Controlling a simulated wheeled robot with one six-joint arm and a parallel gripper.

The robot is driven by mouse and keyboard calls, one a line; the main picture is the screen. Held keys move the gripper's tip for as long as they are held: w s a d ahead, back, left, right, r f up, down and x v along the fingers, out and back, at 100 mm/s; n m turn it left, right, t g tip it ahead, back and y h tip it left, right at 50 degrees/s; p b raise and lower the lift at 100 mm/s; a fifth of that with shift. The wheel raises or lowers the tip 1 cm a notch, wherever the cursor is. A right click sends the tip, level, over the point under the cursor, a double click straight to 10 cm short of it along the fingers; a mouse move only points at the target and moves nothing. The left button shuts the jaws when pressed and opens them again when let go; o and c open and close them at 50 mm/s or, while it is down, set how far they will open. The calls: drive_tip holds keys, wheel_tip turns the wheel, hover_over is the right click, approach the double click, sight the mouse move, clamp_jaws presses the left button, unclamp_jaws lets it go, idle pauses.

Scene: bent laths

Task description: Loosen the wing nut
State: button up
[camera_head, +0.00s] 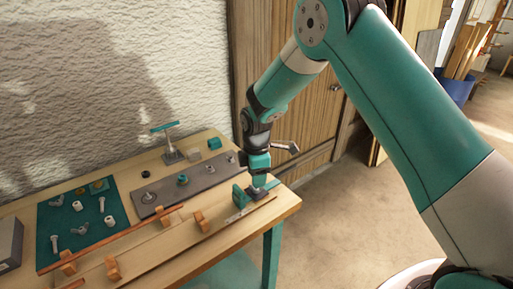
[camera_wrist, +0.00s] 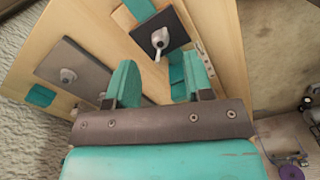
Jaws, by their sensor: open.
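A grey metal wing nut (camera_wrist: 160,40) sits on a small dark plate (camera_wrist: 176,27) in the wrist view, at the right-hand end of the bench in the head view. One wing points toward my gripper. My gripper (camera_wrist: 157,62) is open, with its two teal fingers apart and nothing between them that I can make out. The wing nut lies just beyond the fingertips, roughly centred between them; no contact shows. In the head view my gripper (camera_head: 259,172) is low over the bench's right end and largely hides the wing nut.
A grey steel bar (camera_head: 215,172) with several fittings lies behind a lath held by orange blocks (camera_head: 112,268). A teal mat (camera_head: 90,252) with loose bolts and nuts lies at left. A T-handled tool (camera_head: 171,141) stands at the back. The floor right of the bench is clear.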

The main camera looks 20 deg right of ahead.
wheel_tip(320, 180, up, 13)
drive_tip(key=b, duration=0.1)
drive_tip(key=shift+b, duration=0.4)
drive_tip(key=shift+r, duration=0.1)
